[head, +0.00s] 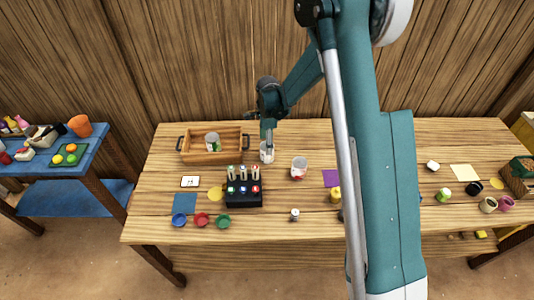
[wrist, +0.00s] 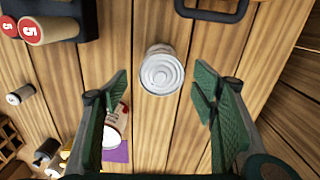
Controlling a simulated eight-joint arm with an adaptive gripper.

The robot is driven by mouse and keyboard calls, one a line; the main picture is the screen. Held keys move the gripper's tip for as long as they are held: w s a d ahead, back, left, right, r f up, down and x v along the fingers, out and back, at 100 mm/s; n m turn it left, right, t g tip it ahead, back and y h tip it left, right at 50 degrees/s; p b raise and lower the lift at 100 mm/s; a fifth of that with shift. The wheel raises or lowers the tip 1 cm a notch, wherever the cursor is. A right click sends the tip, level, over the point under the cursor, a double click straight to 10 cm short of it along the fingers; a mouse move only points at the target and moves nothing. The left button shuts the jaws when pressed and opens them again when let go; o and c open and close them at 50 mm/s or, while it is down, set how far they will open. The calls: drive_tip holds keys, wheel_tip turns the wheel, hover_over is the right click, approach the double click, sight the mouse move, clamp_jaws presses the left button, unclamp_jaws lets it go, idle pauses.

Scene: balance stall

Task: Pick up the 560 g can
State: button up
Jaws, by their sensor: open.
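A pale metal can (wrist: 161,70) stands upright between and slightly ahead of my gripper's fingers (wrist: 160,92) in the wrist view, with only its ringed top and upper side showing. In the head view this can (head: 266,153) stands on the table just below my gripper (head: 267,136). The fingers are open, with clear space on both sides of the can. A second can (head: 299,167) with a red mark stands to the right, and a third can (head: 212,141) stands in the wooden tray (head: 186,158). No weight label is readable, so I cannot tell which is 560 g.
A black rack (head: 244,201) with several numbered upright pieces stands in front and to the left. A small cylinder (head: 295,214) stands near the front edge. A purple square (head: 331,178) lies right of the cans. Bare table surrounds the near can.

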drive_tip(key=shift+w+a+f, duration=0.1)
drive_tip(key=shift+a+f, duration=0.05)
drive_tip(key=shift+f, duration=2.35)
drive_tip(key=c, duration=1.1)
drive_tip(key=shift+r, duration=0.1)
drive_tip(key=shift+c, duration=0.2)
drive_tip(key=shift+r, duration=4.95)
